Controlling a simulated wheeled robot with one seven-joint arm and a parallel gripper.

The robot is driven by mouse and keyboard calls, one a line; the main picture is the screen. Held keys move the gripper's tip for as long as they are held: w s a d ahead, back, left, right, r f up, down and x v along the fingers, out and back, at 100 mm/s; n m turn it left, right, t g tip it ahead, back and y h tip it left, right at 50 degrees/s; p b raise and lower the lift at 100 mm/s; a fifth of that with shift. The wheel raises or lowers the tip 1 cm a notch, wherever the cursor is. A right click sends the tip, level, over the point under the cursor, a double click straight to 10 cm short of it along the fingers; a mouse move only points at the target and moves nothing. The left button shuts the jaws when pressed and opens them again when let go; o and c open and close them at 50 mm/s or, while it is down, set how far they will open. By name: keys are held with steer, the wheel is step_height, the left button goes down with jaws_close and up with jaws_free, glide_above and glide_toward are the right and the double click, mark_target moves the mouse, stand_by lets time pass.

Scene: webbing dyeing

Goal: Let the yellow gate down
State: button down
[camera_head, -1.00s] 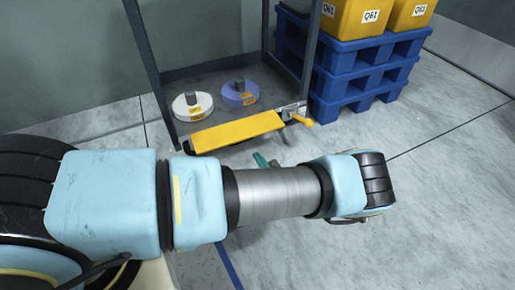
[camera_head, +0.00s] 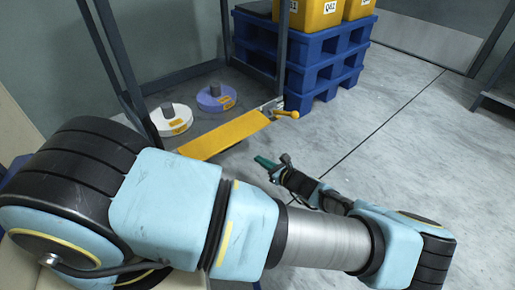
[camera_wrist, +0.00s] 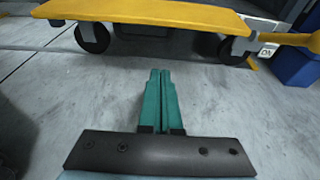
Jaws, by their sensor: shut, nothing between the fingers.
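The yellow gate (camera_head: 226,134) is a flat plate along the front edge of the dark-framed rack, near the floor. In the wrist view the gate (camera_wrist: 150,11) crosses the top of the picture. A yellow handle (camera_head: 287,113) sticks out at its right end; it also shows at the right of the wrist view (camera_wrist: 290,38). My gripper (camera_head: 264,162) has green fingers, shut and empty, in front of the gate and apart from it. In the wrist view the fingers (camera_wrist: 160,80) are together and point towards the gate, over bare floor.
A white spool (camera_head: 170,121) and a purple spool (camera_head: 216,98) sit inside the rack behind the gate. A stack of blue pallets (camera_head: 318,65) with yellow bins (camera_head: 318,14) stands to the right.

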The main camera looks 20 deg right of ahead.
mark_target(241, 136)
steer(key=f+b+x, duration=0.1)
steer(key=b+x, duration=0.3)
steer(key=x, duration=0.5)
steer(key=r+b, duration=0.1)
steer(key=r, duration=0.3)
steer(key=shift+w+r+b, duration=0.25)
steer(key=shift+r+b, duration=0.15)
steer(key=shift+r, duration=0.1)
step_height(241, 136, up, 4)
steer(key=g+h+p, duration=0.1)
steer(key=g+p, duration=0.1)
steer(key=p, duration=0.9)
steer(key=shift+s+f, duration=0.1)
steer(key=shift+f, duration=0.3)
